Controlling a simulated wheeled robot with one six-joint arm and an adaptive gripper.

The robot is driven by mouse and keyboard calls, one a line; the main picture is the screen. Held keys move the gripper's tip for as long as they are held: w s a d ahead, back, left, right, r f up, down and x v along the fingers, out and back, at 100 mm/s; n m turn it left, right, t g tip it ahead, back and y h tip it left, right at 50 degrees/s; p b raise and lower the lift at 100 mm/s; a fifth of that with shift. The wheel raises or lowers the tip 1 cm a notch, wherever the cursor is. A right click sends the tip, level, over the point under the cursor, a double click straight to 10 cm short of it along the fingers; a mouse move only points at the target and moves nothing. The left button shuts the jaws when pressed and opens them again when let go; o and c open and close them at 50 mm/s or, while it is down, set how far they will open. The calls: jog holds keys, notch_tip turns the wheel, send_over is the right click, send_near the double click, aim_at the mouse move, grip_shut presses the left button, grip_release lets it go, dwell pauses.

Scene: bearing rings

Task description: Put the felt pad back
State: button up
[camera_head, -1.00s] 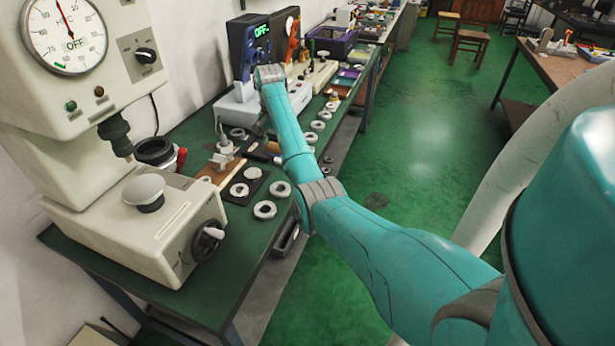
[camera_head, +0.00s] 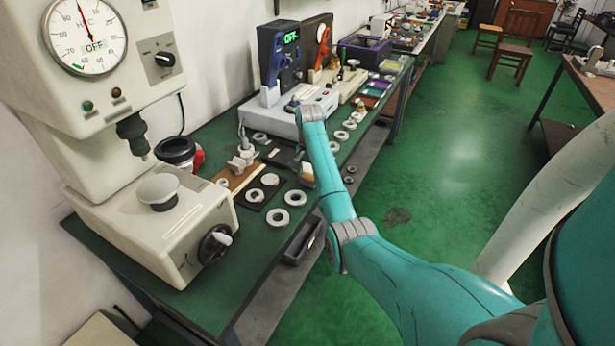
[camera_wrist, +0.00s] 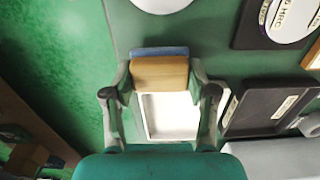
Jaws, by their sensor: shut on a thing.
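The felt pad, a tan block with a blue layer, is between the fingers of my gripper (camera_wrist: 160,80) in the wrist view, where its tan side (camera_wrist: 160,75) shows. My gripper is shut on it. In the head view the pad (camera_head: 306,172) shows small beside my forearm, over the green bench. In the wrist view a white shallow tray (camera_wrist: 170,118) lies below and behind the pad, partly covered by it. A black tray (camera_wrist: 262,108) with a pale label lies right of it. Whether the pad touches the surface below cannot be told.
A cream hardness tester (camera_head: 150,225) stands at the left. Metal rings lie along the bench, including one near the edge (camera_head: 294,198). A dark mat (camera_head: 250,205) holds rings.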

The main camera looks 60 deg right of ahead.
jog(key=shift+f, duration=0.45)
jog(key=shift+f, duration=0.1)
jog(key=o, duration=1)
